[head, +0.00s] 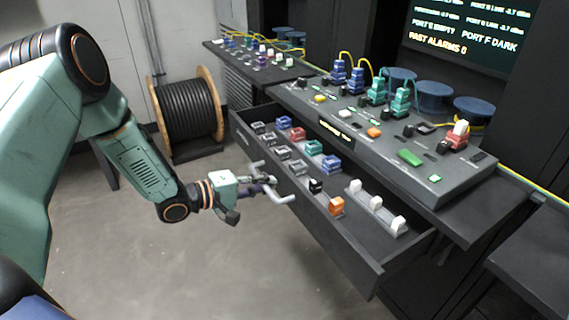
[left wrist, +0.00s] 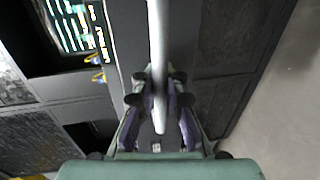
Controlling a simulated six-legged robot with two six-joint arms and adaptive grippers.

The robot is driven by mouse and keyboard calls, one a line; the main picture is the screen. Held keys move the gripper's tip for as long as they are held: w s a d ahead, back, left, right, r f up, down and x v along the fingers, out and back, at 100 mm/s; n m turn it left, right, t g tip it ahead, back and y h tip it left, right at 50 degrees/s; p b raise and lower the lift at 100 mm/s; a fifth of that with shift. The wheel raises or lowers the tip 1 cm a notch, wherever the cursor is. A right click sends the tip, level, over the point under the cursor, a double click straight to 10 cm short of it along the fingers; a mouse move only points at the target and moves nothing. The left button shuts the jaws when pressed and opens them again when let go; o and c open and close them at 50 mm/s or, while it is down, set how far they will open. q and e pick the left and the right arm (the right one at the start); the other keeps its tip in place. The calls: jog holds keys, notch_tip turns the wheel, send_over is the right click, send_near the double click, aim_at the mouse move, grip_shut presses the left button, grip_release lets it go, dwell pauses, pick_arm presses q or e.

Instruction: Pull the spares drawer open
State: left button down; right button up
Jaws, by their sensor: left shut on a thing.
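The spares drawer (head: 318,228) stands pulled out from under the console in the head view. It holds several grey, red, blue, black, teal and orange small parts and a white rack. Its light bar handle (head: 283,198) is on the front face. My left gripper (head: 268,188) is at the handle, shut on it. In the left wrist view the handle (left wrist: 157,60) runs down between the fingers of the left gripper (left wrist: 160,115). My right gripper is not in view.
The console (head: 455,185) with switches and coloured connectors is above the drawer. A cable reel (head: 188,108) stands on the floor at the back left. A dark screen (head: 470,30) is at the upper right. The floor in front of the drawer is clear.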

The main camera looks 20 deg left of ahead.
pick_arm(q)
jog(key=v, duration=0.1)
jog(key=p+v, duration=0.1)
jog(key=v, duration=0.1)
jog(key=p+v, duration=0.1)
jog(key=shift+s+a+f, duration=0.1)
jog(key=shift+a+f, duration=0.1)
jog(key=shift+f, duration=0.1)
jog(key=c, duration=1.5)
grip_release()
jog(key=shift+c, duration=0.2)
jog(key=shift+o, duration=0.7)
jog(key=shift+f, duration=0.1)
jog(key=shift+s, duration=0.15)
jog(key=v, duration=0.7)
